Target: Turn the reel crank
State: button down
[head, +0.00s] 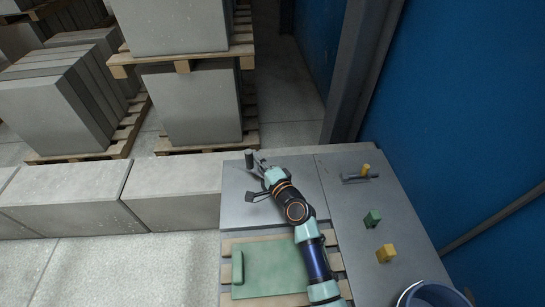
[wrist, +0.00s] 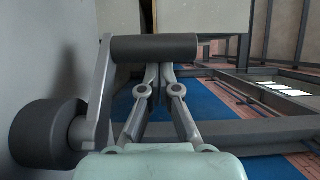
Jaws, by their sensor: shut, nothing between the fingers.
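The reel crank shows large in the wrist view. Its dark grip (wrist: 155,47) lies level across the top middle, its grey crank arm (wrist: 97,95) runs down on the left, and a thick dark round piece (wrist: 45,135) sits at the lower left. My gripper (wrist: 158,72) is shut and empty. Its fingertips end at the lower edge of the grip, which hides the very tips; I cannot tell if they touch. In the head view, my gripper (head: 262,166) is at the far left of the bench, right beside a dark upright piece of the crank (head: 249,159).
A grey bench (head: 325,215) holds a trowel-like tool (head: 360,176), a green block (head: 372,218), a yellow block (head: 386,253) and a blue bucket (head: 430,295). A green panel (head: 275,265) lies at the front. Concrete blocks (head: 175,190) line the bench's left.

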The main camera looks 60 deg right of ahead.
jog(key=shift+w+a, duration=0.2)
jog(key=shift+a, duration=0.35)
dwell(1.1)
